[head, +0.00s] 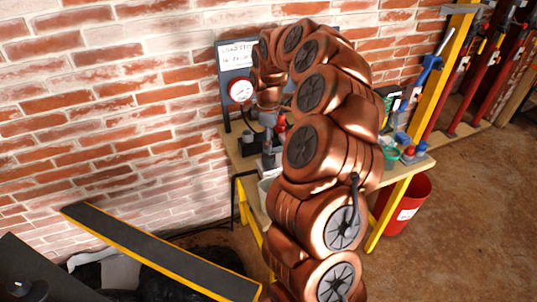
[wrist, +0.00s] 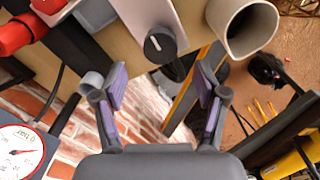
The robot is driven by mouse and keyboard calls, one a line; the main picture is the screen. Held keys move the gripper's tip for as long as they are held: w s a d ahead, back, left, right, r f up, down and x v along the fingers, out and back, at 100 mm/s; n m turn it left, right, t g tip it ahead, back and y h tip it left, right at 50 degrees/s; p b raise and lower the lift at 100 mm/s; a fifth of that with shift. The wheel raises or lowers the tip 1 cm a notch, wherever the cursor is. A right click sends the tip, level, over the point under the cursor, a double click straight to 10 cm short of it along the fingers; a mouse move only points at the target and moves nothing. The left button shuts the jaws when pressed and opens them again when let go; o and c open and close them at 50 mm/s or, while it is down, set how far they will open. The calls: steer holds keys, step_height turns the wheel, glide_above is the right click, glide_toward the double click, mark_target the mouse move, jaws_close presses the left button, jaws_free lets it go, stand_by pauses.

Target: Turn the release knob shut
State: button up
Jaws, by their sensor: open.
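The release knob (wrist: 158,43) is a round black knob with a white pointer line, on a pale grey block in the wrist view. My gripper (wrist: 162,76) is open and empty, with its two purple-padded fingers spread wide. The knob shows just beyond the fingertips, roughly centred between them; no contact shows. A round white gauge with a red rim (wrist: 18,152) is at the lower left, and it also shows in the head view (head: 241,90). In the head view my copper arm hides the knob and most of my gripper.
A pale cup-like cylinder (wrist: 232,40) stands close right of the knob. A red part (wrist: 14,36) is at the upper left. The wooden bench (head: 238,158) stands against a brick wall, with small items to the right. A red bucket (head: 408,205) is on the floor beside it.

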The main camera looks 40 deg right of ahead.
mark_target(268, 159)
step_height(268, 159, down, 6)
steer(key=shift+f+p, duration=0.2)
steer(key=shift+p, duration=0.5)
steer(key=c, duration=1.1)
